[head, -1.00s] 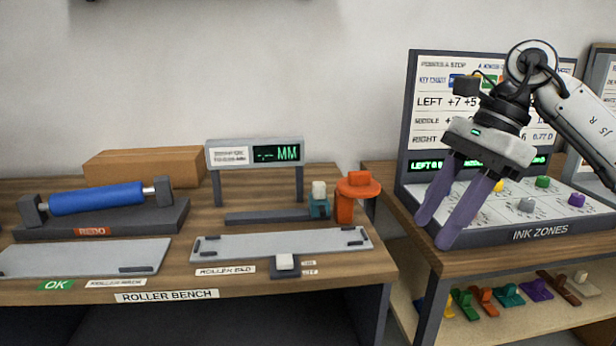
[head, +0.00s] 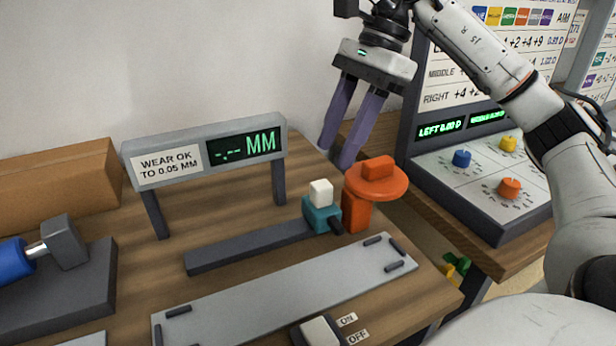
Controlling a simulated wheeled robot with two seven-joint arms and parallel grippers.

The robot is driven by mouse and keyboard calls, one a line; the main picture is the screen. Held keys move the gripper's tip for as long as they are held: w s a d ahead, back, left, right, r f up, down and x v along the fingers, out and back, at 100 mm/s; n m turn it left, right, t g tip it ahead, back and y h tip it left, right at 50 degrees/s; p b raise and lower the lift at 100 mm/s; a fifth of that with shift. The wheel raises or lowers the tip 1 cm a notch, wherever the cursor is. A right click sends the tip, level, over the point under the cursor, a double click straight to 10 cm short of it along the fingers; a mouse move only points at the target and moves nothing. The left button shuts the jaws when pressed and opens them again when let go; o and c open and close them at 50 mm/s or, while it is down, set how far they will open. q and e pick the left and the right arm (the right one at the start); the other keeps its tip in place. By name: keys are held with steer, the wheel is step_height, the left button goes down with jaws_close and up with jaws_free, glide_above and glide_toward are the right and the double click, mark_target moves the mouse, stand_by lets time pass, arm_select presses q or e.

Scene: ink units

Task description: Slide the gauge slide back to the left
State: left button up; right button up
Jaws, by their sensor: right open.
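The gauge slide (head: 322,218) is a teal block with a white knob on top. It sits at the right end of a dark rail (head: 245,246), close beside an orange post with a round orange cap (head: 375,182). My right gripper (head: 338,156) has two purple fingers pointing down, apart and empty. In the picture it is above and slightly right of the gauge slide, near the orange cap, not touching the slide. The gauge display (head: 207,152) stands behind the rail and reads "-.-- MM". My left gripper is out of view.
A grey roller bed plate (head: 285,290) with small dark pegs lies in front of the rail. An on/off switch (head: 320,331) is at the front edge. A blue roller (head: 14,254) on its stand is at left. The ink zones panel (head: 480,185) stands at right.

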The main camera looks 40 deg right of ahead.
mark_target(322, 184)
steer(key=b+x, duration=0.1)
steer(key=x, duration=0.7)
steer(key=shift+s+f, duration=0.15)
steer(key=shift+f, duration=0.05)
jaws_close()
